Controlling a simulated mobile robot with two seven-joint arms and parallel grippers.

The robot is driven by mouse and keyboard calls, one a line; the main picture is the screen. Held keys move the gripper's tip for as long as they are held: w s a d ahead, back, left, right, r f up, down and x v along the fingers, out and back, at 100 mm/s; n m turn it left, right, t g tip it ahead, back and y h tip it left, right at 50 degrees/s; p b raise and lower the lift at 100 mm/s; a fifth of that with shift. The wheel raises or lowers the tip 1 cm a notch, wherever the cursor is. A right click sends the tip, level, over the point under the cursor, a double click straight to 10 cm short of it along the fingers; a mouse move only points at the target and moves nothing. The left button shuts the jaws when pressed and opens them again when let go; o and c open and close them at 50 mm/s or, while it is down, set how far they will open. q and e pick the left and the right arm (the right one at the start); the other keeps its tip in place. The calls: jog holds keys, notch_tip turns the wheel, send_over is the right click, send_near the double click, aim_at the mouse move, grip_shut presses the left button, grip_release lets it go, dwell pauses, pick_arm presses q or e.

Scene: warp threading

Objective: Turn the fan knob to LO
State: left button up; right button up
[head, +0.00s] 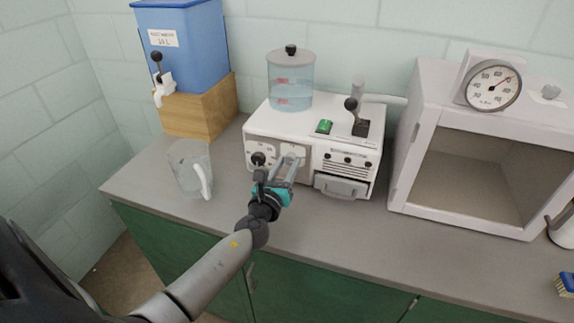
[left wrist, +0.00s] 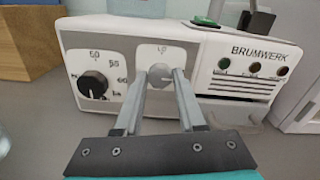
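The white BRUMWERK machine (head: 315,135) stands on the counter. On its front left, in the left wrist view, is a pale panel with a round grey knob (left wrist: 161,75) under a label that seems to read LO. A second, black knob (left wrist: 92,85) sits on the numbered dial to its left; it also shows in the head view (head: 258,159). My left gripper (head: 290,160) is at the grey knob, its fingers (left wrist: 162,73) on either side of it. I cannot tell whether they press on it. The knob's pointer is not clear. My right gripper is out of view.
A glass jug (head: 188,168) stands left of the machine, before a blue water tank (head: 185,45) on a wooden block (head: 200,110). A white open-fronted cabinet (head: 430,140) stands to the right. The counter's front strip (head: 330,235) is clear.

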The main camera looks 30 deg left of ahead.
pick_arm(q)
grip_shut()
jog(key=shift+n, duration=0.3)
jog(key=n+b, duration=0.1)
jog(key=n, duration=0.1)
jog(key=shift+f+n, duration=0.1)
jog(key=shift+n, duration=0.3)
jog(key=n+b, duration=0.1)
jog(key=n, duration=0.3)
jog(key=shift+n, duration=0.3)
jog(key=n, duration=0.4)
jog(key=shift+n+b, duration=0.3)
jog(key=n, duration=0.5)
jog(key=shift+p, duration=0.3)
jog(key=shift+n, duration=0.3)
